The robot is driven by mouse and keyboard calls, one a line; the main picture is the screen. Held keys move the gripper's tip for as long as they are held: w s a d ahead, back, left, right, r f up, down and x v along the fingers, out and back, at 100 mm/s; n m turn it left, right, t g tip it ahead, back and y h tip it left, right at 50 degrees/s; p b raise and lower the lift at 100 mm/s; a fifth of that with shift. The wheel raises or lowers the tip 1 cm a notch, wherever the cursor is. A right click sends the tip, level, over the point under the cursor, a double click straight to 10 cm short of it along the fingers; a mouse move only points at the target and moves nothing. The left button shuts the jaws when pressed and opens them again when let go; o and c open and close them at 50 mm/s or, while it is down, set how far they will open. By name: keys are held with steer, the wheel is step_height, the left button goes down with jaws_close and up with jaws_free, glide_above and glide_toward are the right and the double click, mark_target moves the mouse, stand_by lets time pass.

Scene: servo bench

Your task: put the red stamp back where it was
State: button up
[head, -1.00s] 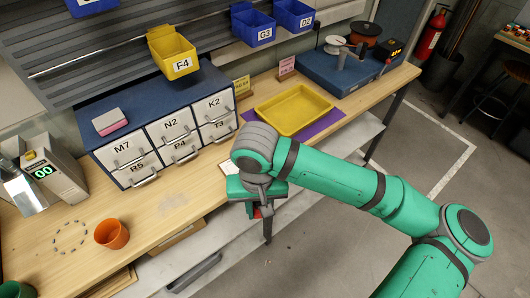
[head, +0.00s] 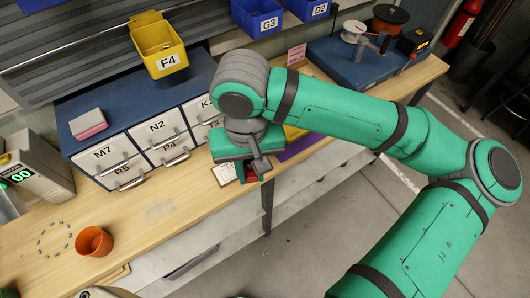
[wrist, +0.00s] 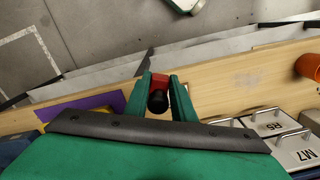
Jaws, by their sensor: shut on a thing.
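The red stamp (wrist: 160,80) with its round black handle sits between the two green fingers of my gripper (wrist: 160,95) in the wrist view. My gripper is shut on it. In the head view my gripper (head: 252,172) is over the front edge of the bench, in front of the drawer cabinet, and a bit of the red stamp (head: 252,178) shows below it. The arm and fingers hide most of the stamp there. I cannot tell how far it is above the bench top.
A white card (head: 222,174) lies on the bench just left of my gripper. A purple mat (head: 302,146) with a yellow tray (head: 293,132) is behind my arm. The drawer cabinet (head: 85,132) stands behind. An orange cup (head: 94,242) stands at left, with clear bench between.

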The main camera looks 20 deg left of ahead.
steer(key=w+f, duration=0.2)
steer(key=w, duration=0.1)
steer(key=w+f, duration=0.3)
steer(key=w, duration=0.1)
steer(key=w+a+f, duration=0.1)
steer(key=w+f, duration=0.1)
steer(key=w, duration=0.1)
steer(key=shift+w+f, duration=0.2)
steer(key=shift+f, duration=0.1)
steer(key=shift+w+f, duration=0.25)
steer(key=shift+f, duration=0.1)
steer(key=shift+w+f, duration=0.15)
steer(key=shift+f, duration=1.55)
steer(key=shift+f, duration=0.2)
steer(key=o, duration=1)
steer(key=shift+r, duration=0.1)
step_height(320, 180, up, 12)
